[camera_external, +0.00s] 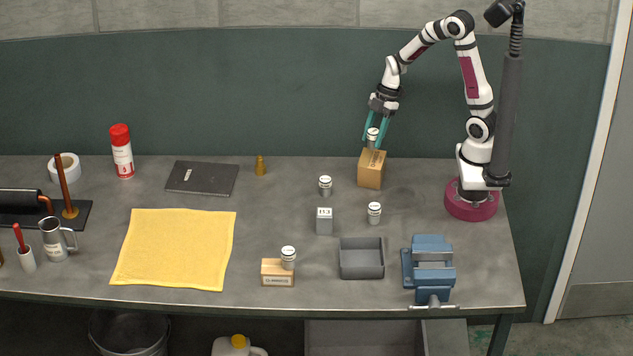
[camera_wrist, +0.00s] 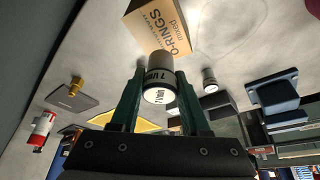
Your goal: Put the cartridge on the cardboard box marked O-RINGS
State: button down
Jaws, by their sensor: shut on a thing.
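My gripper (camera_external: 372,143) is shut on a white-and-grey cartridge (camera_external: 373,134), its teal fingers on either side of it. In the wrist view the cartridge (camera_wrist: 159,80) sits between the fingers (camera_wrist: 160,72), its lid marked "1 Vitetti" or similar, hard to read. The cardboard box (camera_external: 370,172) stands at the back of the bench, left of my base. Its O-RINGS print shows in the wrist view (camera_wrist: 162,28). The cartridge is upright at the box's top; I cannot tell if it touches or hovers just above.
Similar cartridges stand on the bench (camera_external: 325,186) (camera_external: 374,213), and another (camera_external: 288,257) is on a low cardboard box (camera_external: 277,280). A grey block (camera_external: 324,222), grey tray (camera_external: 361,273) and blue vise (camera_external: 430,265) are nearer the front. A yellow cloth (camera_external: 175,250) lies left.

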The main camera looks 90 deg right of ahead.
notch_tip(320, 180, down, 4)
jog(key=shift+d+f, duration=0.1)
jog(key=shift+d, duration=0.05)
jog(key=shift+f, duration=0.15)
jog(key=shift+c, duration=1.9)
grip_release()
